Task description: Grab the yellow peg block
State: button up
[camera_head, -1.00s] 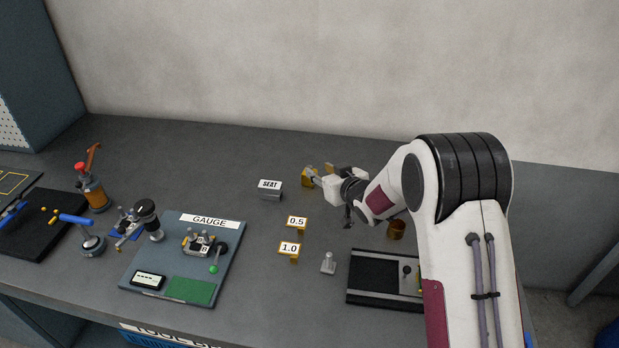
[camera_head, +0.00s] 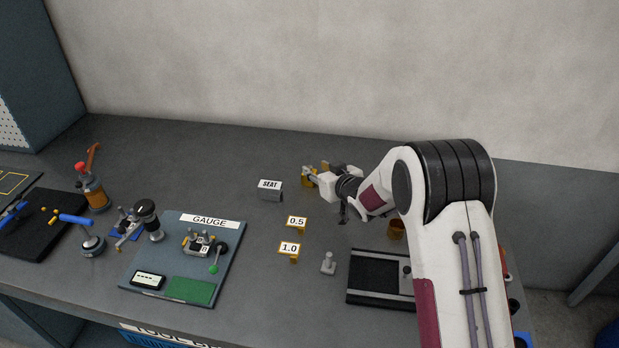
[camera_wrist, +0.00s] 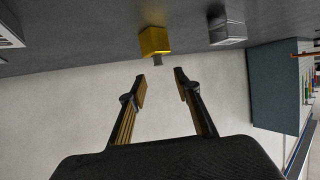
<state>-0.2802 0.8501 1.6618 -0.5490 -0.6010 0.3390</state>
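The yellow peg block (camera_wrist: 154,41) stands on the bench in the wrist view, with a short grey peg (camera_wrist: 158,61) pointing toward my gripper. My gripper (camera_wrist: 160,84) is open and empty. Its two fingertips are apart, with the block and peg beyond them, roughly in line with the gap. In the head view the yellow peg block (camera_head: 307,182) is partly hidden by my gripper (camera_head: 314,175), which is at its right side. I cannot tell from that view whether they touch.
The SEAT sign block (camera_head: 270,189) stands left of the yellow block; a grey block beside it shows in the wrist view (camera_wrist: 226,31). A copper coil (camera_head: 396,229) is under my arm.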

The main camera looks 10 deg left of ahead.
aim_at(310, 167)
jog(key=shift+f, duration=0.1)
jog(key=shift+w+a+f, duration=0.55)
jog(key=shift+w+f, duration=0.2)
jog(key=shift+w, duration=0.1)
jog(key=shift+x, duration=1.3)
grip_shut()
